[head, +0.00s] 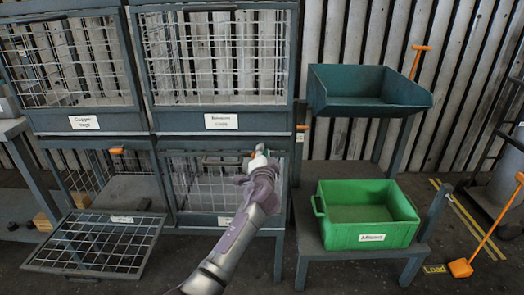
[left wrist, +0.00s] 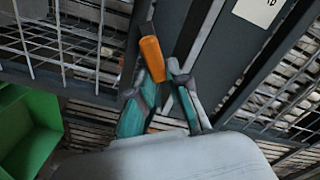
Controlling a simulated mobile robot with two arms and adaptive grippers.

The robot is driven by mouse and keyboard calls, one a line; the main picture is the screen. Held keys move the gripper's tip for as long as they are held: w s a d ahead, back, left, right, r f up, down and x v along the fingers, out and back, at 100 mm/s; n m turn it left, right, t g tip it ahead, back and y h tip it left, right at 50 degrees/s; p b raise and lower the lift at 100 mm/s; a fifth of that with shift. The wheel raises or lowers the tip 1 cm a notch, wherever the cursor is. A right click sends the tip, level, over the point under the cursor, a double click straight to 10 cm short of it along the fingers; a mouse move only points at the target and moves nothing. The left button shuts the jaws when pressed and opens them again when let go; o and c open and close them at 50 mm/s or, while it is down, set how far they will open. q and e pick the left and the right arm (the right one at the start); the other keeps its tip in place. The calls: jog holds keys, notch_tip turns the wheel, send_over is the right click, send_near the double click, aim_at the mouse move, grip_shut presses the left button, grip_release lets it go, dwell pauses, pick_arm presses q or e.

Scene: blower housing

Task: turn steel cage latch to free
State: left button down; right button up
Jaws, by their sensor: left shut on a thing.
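The steel cage (head: 196,190) is the lower middle one, with a mesh front that stands upright and closed; its label is mostly covered by my arm. Its orange latch handle (left wrist: 152,58) shows in the left wrist view, beside a dark frame post. My left gripper (head: 261,154) is at the upper right part of this cage front. In the left wrist view my left gripper (left wrist: 162,98) has its teal-padded fingers on either side of the orange handle, shut on it. In the head view the gripper hides most of the latch. My right gripper is not in view.
The lower left cage has its mesh door (head: 97,243) folded down, jutting forward. Two closed cages, labelled copper (head: 84,122) and another, sit above. A green bin (head: 366,214) stands on a low stand at right, below a dark teal tray (head: 368,91). An orange scoop (head: 461,267) stands at far right.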

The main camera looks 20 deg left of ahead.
pick_arm(q)
jog(key=shift+d+f+m+p, duration=0.15)
jog(key=shift+m+p, duration=0.2)
jog(key=shift+m, duration=0.8)
jog(key=shift+a+f+m+p, duration=0.1)
jog(key=shift+m+p, duration=0.25)
jog(key=shift+m, duration=0.85)
jog(key=shift+d+f+m+p, duration=0.15)
jog(key=shift+m+p, duration=0.2)
jog(key=shift+m, duration=0.8)
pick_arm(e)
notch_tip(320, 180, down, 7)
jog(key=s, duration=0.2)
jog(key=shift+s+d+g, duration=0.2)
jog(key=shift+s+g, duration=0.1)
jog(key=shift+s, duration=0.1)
pick_arm(q)
jog(key=shift+a, duration=0.1)
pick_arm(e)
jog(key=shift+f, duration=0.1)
pick_arm(q)
jog(key=c, duration=1.1)
grip_release()
jog(key=v, duration=1.2)
jog(key=shift+r, duration=0.1)
